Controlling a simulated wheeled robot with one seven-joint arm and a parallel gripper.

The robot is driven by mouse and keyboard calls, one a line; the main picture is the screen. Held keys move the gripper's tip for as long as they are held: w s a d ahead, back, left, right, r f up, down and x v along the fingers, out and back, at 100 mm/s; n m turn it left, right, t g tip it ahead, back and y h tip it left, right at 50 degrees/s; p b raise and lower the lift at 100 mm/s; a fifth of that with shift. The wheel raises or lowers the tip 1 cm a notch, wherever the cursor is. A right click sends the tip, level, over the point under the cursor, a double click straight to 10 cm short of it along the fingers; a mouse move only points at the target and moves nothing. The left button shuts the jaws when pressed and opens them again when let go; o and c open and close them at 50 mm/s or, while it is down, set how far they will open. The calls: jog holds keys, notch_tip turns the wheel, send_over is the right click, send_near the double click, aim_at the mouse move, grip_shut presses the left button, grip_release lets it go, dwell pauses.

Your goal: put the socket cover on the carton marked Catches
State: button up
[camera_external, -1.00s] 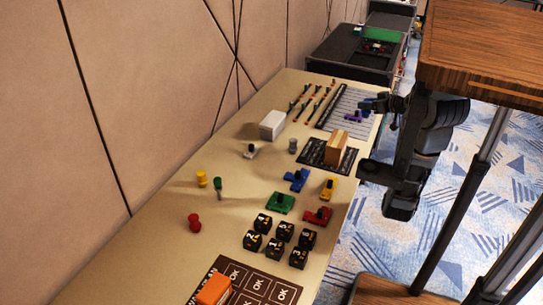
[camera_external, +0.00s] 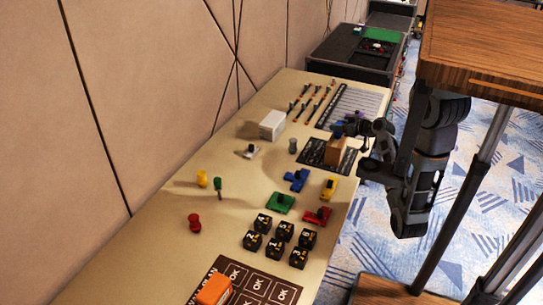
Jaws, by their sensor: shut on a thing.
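My gripper (camera_external: 345,127) is shut on a small dark blue thing (camera_external: 337,130), which I take to be the socket cover. It is held at the top of a brown carton (camera_external: 335,151) on a dark mat. I cannot tell whether it touches the carton. The lettering on the carton is too small to read, so I cannot confirm that it is the one marked Catches. My arm reaches in from the right.
A white box (camera_external: 272,124) and a grey cylinder (camera_external: 293,146) stand to the left. Blue (camera_external: 296,180), green (camera_external: 280,203), yellow and red pieces lie in front. Several black numbered cubes and an orange box (camera_external: 213,290) are nearer.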

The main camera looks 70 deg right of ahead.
jog(key=shift+f, duration=0.1)
jog(key=shift+f, duration=0.1)
jog(key=o, duration=1)
jog(key=shift+o, duration=0.2)
jog(key=shift+s+r, duration=0.1)
jog(key=shift+r, duration=0.15)
jog(key=v, duration=1.1)
jog(key=shift+s+a+b, duration=0.2)
jog(key=shift+s+b, duration=0.15)
jog(key=shift+b, duration=0.1)
